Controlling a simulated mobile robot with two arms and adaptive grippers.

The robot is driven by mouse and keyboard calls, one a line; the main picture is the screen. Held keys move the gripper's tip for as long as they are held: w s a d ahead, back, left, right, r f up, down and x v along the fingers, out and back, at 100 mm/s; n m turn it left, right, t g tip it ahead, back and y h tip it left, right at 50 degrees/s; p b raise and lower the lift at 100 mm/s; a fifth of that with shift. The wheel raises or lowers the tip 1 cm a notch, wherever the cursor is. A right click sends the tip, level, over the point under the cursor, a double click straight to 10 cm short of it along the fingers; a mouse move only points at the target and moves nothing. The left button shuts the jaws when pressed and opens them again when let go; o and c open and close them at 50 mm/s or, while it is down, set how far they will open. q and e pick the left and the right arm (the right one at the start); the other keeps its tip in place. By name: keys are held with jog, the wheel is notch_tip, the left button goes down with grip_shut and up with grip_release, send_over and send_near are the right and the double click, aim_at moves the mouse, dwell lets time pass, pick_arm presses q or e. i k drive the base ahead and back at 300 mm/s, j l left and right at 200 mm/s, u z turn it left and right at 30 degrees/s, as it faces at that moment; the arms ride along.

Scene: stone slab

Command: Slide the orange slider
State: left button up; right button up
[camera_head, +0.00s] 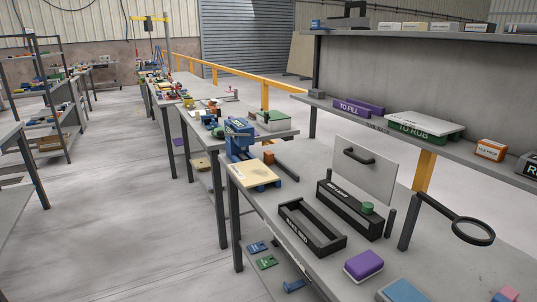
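A small orange block (268,157) shows just right of a blue upright device (239,140) at the far left corner of the near workbench. It is the only orange piece near that device, but it is too small to tell whether it is the slider. The device stands by a cream board (252,174). Neither of my grippers is in view.
The near workbench (330,262) holds a black open tray (312,228), a black box (349,208) with a green knob, a purple block (363,265) and a black ring on a handle (473,231). A shelf (450,149) runs behind it. Open floor (130,200) lies left.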

aim_at(268, 156)
jog(key=i+j+z, duration=0.2)
jog(key=z, duration=0.3)
jog(key=i+j+z, duration=0.25)
jog(key=z, duration=0.25)
